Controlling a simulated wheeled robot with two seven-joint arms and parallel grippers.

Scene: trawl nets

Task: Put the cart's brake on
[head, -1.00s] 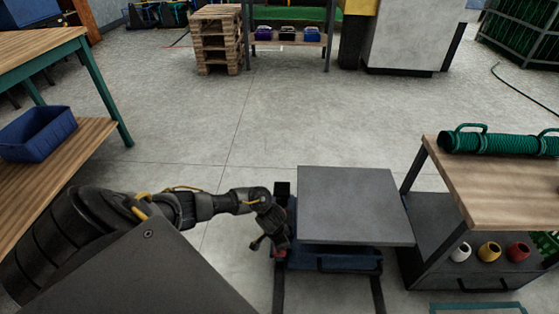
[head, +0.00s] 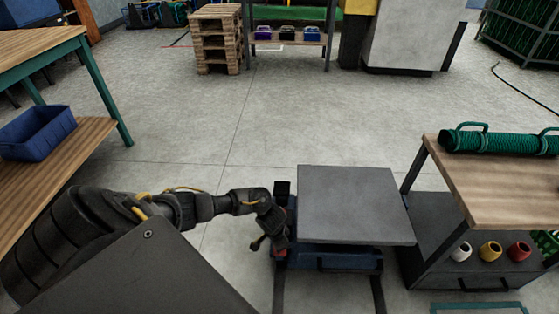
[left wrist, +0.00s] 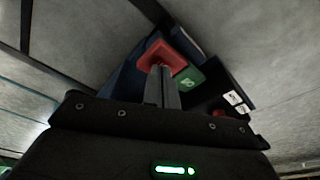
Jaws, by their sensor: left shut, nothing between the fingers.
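The cart has a flat grey top (head: 355,205) over a blue base (head: 345,262) and stands on the floor in front of me. My left gripper (head: 279,250) points down at the base's left end in the head view. In the left wrist view, a red pedal (left wrist: 160,50) and a green pedal (left wrist: 189,80) with a white mark sit side by side on the cart. The shut, empty fingers of my left gripper (left wrist: 163,72) overlap the red pedal's near edge. I cannot tell whether they touch it. My right gripper is out of view.
A wooden-topped workbench (head: 500,185) with a green net roll (head: 500,141) stands close to the cart's right. A wooden table (head: 45,50) with a blue bin (head: 38,133) is at the left. The floor (head: 270,125) beyond the cart is clear up to the pallets (head: 216,40).

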